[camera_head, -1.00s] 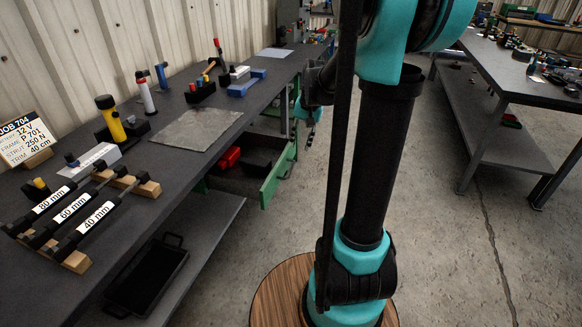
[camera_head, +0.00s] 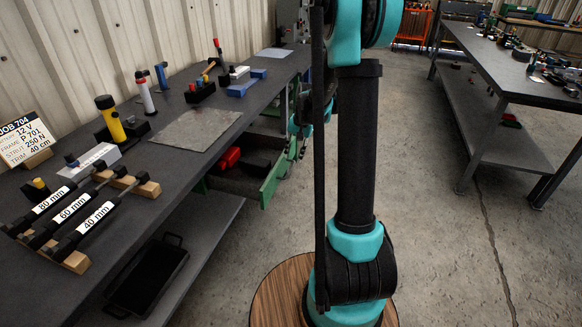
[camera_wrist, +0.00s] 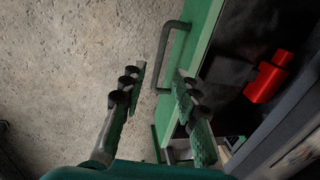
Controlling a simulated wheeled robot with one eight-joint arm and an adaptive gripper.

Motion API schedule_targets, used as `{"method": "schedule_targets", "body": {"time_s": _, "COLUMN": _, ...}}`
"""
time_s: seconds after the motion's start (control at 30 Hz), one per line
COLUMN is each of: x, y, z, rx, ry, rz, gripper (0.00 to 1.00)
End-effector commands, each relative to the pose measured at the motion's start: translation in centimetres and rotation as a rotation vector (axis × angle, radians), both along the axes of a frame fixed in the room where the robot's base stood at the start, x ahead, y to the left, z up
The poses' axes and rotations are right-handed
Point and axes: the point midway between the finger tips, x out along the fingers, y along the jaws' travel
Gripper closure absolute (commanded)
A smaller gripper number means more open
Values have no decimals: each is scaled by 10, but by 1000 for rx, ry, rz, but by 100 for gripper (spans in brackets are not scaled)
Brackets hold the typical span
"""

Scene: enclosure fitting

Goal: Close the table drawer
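The table drawer (camera_head: 268,186) is green and stands pulled out from under the left workbench. In the wrist view its green front (camera_wrist: 206,28) runs along the upper middle, with a dark bar handle (camera_wrist: 167,48) on its outer side. In the head view my arm hides most of the gripper.
A red object (camera_wrist: 267,78) lies inside the drawer and also shows in the head view (camera_head: 229,158). The left workbench (camera_head: 190,150) carries tools and labelled bars. A black tray (camera_head: 148,275) sits on its lower shelf. The concrete floor (camera_head: 430,220) between the benches is clear.

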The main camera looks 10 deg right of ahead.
Motion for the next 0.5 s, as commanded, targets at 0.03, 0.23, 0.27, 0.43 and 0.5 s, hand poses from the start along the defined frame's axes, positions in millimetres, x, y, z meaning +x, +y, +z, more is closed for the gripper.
{"method": "schedule_targets", "body": {"time_s": 0.03, "x": 1, "y": 2, "z": -10, "rx": 0, "ry": 0, "rz": 1, "gripper": 69}}
{"method": "schedule_targets", "body": {"time_s": 0.23, "x": 4, "y": 7, "z": -42, "rx": 0, "ry": 0, "rz": 0, "gripper": 69}}
{"method": "schedule_targets", "body": {"time_s": 0.27, "x": 5, "y": 8, "z": -45, "rx": 0, "ry": 0, "rz": 0, "gripper": 69}}
{"method": "schedule_targets", "body": {"time_s": 0.43, "x": 6, "y": 10, "z": -59, "rx": 0, "ry": 0, "rz": 0, "gripper": 69}}
{"method": "schedule_targets", "body": {"time_s": 0.5, "x": 6, "y": 11, "z": -62, "rx": 0, "ry": 0, "rz": 0, "gripper": 69}}
